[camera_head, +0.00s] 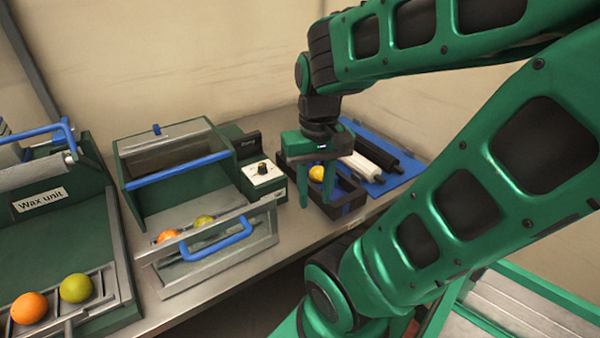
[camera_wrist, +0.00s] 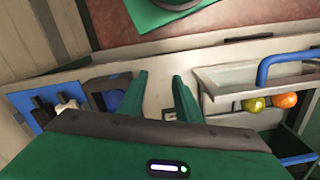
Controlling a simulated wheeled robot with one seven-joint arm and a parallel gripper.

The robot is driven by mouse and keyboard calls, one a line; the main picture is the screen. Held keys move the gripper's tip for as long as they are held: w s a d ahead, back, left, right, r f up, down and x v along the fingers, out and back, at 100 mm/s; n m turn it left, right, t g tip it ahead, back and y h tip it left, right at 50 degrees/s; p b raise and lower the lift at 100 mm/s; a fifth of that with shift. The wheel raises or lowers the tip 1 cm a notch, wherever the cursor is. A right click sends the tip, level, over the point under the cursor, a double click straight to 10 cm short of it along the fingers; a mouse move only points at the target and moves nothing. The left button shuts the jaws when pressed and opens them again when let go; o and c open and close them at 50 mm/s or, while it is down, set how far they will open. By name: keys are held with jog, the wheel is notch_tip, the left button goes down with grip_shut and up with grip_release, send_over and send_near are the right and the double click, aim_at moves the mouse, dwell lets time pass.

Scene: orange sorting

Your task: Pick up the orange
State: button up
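My gripper (camera_head: 316,203) points down over the right part of the bench. Its fingers are apart, and the wrist view shows only bare bench between the fingertips (camera_wrist: 160,76). In the head view a yellow-orange fruit (camera_head: 317,173) shows between the fingers, by the dark box (camera_head: 347,186); its exact depth is unclear and it does not show in the wrist view. An orange (camera_head: 168,237) and a yellow-green fruit lie in the middle unit's front tray; the wrist view shows that orange (camera_wrist: 287,100) right of the fingers. Another orange (camera_head: 29,308) lies in the wax unit.
A yellow-green fruit (camera_head: 76,288) sits beside the wax unit's orange. The middle unit's tray has a blue handle (camera_head: 217,240). A blue mat (camera_head: 376,186) with dark and white rollers lies behind the box. My arm hides the right of the bench.

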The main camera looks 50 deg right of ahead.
jog(key=shift+s+d, duration=0.1)
jog(key=shift+d, duration=0.1)
jog(key=o, duration=0.4)
jog(key=shift+o, duration=0.7)
jog(key=shift+s+d+r+m, duration=0.15)
jog(key=shift+d+r+m, duration=0.3)
jog(key=shift+r+m, duration=0.25)
jog(key=m, duration=1.5)
send_over(318, 167)
jog(key=f, duration=0.5)
jog(key=shift+s+d, duration=0.1)
jog(key=shift+d, duration=0.15)
jog(key=shift+a+f, duration=0.2)
jog(key=shift+f, duration=2.55)
